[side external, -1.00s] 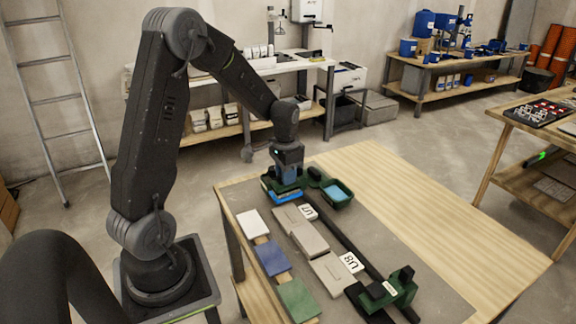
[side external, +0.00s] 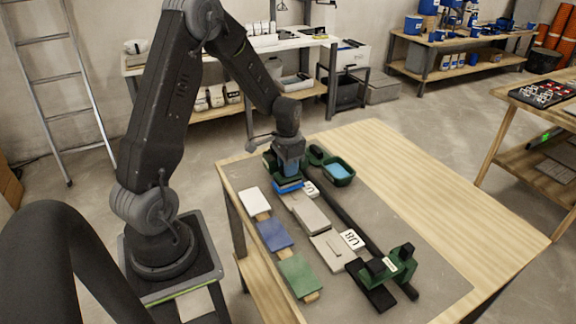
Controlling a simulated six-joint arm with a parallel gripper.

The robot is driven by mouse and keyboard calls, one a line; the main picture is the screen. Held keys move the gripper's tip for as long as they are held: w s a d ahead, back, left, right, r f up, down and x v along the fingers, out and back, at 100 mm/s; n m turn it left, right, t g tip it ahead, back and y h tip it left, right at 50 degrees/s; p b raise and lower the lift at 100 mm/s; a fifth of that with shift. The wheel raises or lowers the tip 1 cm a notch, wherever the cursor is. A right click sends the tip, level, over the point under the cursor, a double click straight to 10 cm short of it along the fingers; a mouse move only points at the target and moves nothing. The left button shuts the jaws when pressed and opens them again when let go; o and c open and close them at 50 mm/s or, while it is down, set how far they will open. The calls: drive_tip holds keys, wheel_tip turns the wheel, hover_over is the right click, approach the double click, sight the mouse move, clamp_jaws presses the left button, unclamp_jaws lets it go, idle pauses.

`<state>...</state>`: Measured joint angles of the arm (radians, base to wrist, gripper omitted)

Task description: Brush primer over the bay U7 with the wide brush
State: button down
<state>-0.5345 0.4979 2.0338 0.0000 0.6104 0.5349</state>
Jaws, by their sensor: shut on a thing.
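My gripper (side external: 289,160) is shut on the wide brush, which has a dark green body and a blue lower edge (side external: 288,186). The brush is at the far end of the grey strip beside the U7 label (side external: 310,188), which it partly hides. I cannot tell whether its blue edge touches the surface. The visible part of bay U7 (side external: 309,212) is plain grey. A green tray (side external: 341,182) with light blue liquid (side external: 339,170) stands just right of the brush.
A second grey bay with a U8 label (side external: 353,240) lies nearer. A green and black tool (side external: 398,262) stands at the near end of the dark rail (side external: 352,217). White (side external: 255,202), blue (side external: 273,236) and green (side external: 299,276) pieces lie left. The wooden right side is clear.

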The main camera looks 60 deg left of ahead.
drive_tip(key=shift+f, duration=0.5)
idle(0.4)
drive_tip(key=shift+d, duration=0.15)
drive_tip(key=shift+d, duration=2.7)
idle(0.9)
drive_tip(key=shift+r, duration=0.1)
wheel_tip(320, 180, up, 8)
idle(0.6)
idle(0.4)
